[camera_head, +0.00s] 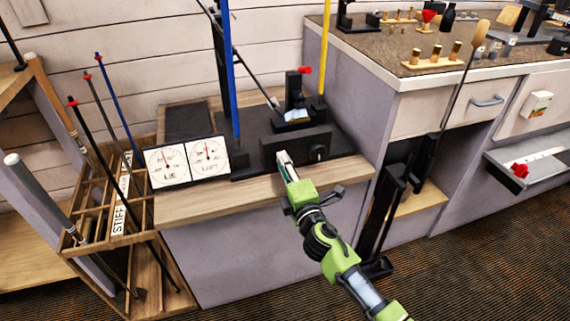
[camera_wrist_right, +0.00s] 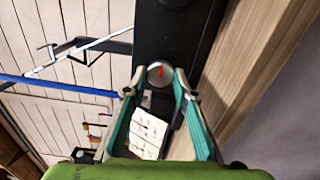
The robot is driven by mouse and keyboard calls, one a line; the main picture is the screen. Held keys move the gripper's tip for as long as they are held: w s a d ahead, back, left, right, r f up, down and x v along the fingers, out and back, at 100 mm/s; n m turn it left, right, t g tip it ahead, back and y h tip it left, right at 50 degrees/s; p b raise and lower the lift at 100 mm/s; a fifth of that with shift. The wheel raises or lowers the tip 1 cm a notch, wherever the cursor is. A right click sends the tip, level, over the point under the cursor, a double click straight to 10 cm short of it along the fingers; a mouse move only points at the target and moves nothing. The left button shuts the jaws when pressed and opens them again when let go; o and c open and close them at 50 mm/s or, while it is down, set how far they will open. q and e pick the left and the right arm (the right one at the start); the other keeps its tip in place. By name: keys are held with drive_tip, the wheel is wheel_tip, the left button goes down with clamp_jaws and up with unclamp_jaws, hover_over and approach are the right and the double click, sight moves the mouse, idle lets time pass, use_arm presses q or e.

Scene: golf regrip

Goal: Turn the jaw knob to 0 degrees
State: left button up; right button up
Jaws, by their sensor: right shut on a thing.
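The jaw knob (camera_wrist_right: 160,74) is a round silver knob with a red mark, on the dark front of the bending machine (camera_head: 268,150). In the right wrist view the red mark runs nearly up and down in the picture. My right gripper (camera_head: 284,158) reaches the machine's front from below right and hides the knob in the head view. In the wrist view the fingertips of my right gripper (camera_wrist_right: 160,80) are on either side of the knob, shut on it. My left gripper is not in view.
A black knob (camera_head: 319,153) sits right of my gripper on the same front. Two white dials, LIE (camera_head: 167,165) and LOFT (camera_head: 208,157), stand left. Blue (camera_head: 228,70) and yellow (camera_head: 325,45) upright rods rise from the machine. A club rack (camera_head: 110,215) stands left.

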drive_tip(key=shift+n, duration=1)
drive_tip(key=n+p, duration=0.1)
drive_tip(key=n, duration=0.4)
drive_tip(key=n+p, duration=0.2)
drive_tip(key=n, duration=0.5)
drive_tip(key=shift+d+f+p, duration=0.1)
drive_tip(key=shift+p, duration=0.2)
use_arm(q)
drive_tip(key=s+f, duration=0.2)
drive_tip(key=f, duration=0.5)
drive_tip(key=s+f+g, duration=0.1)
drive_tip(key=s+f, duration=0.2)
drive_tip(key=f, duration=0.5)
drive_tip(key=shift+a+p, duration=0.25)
drive_tip(key=shift+p, duration=0.2)
use_arm(e)
drive_tip(key=shift+f+n, duration=0.15)
drive_tip(key=shift+n, duration=1.45)
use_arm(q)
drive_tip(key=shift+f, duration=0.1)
use_arm(e)
drive_tip(key=o, duration=1.1)
drive_tip(key=shift+w, duration=0.1)
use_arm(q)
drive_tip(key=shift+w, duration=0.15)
use_arm(e)
drive_tip(key=shift+s+d, duration=0.15)
drive_tip(key=shift+s, duration=0.05)
drive_tip(key=v, duration=1.1)
drive_tip(key=shift+s, duration=0.3)
